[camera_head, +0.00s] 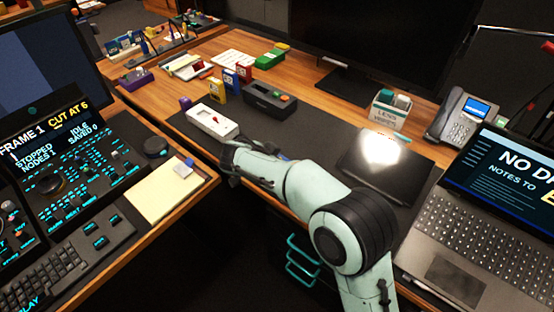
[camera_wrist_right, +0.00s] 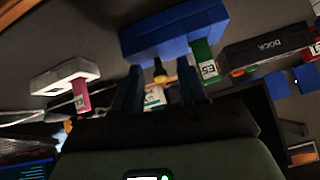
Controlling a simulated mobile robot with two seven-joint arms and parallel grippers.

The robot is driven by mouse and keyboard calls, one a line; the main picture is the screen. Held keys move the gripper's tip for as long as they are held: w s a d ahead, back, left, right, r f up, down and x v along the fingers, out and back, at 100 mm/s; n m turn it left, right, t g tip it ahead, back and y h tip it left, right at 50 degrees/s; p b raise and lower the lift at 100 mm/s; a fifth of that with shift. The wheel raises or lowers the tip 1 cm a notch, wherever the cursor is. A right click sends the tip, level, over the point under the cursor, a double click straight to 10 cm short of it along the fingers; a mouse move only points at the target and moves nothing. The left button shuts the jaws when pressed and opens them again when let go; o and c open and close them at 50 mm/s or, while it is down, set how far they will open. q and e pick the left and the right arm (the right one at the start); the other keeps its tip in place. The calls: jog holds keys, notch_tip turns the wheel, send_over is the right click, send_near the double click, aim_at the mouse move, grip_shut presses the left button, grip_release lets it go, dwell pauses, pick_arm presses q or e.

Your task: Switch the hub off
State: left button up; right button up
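No label reading "hub" is legible, so I cannot tell for certain which device is the hub. A long blue box (camera_wrist_right: 175,33) fills the upper middle of the right wrist view. A green labelled stick (camera_wrist_right: 205,62) and a small yellow-and-black piece (camera_wrist_right: 160,72) show at its lower edge. My right gripper (camera_wrist_right: 159,72) has its two dark fingers apart, one on each side of the yellow piece; contact cannot be told. In the head view my right gripper (camera_head: 229,163) is at the desk's front edge, partly hidden by its arm. My left gripper is out of view.
A white device (camera_head: 211,122) with a red part lies beyond my right gripper. A black dock (camera_head: 268,100) stands behind it, with small coloured boxes (camera_head: 230,80) nearby. A dark tablet-like slab (camera_head: 375,165), a phone (camera_head: 462,113) and a laptop (camera_head: 480,210) are to the right.

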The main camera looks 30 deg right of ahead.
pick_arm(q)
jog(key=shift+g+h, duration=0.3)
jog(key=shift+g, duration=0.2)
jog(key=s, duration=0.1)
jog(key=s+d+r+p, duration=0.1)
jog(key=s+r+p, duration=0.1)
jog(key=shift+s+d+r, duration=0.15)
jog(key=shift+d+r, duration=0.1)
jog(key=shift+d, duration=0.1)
pick_arm(e)
jog(key=v, duration=1.3)
jog(key=shift+a, duration=0.2)
jog(key=shift+r, duration=0.1)
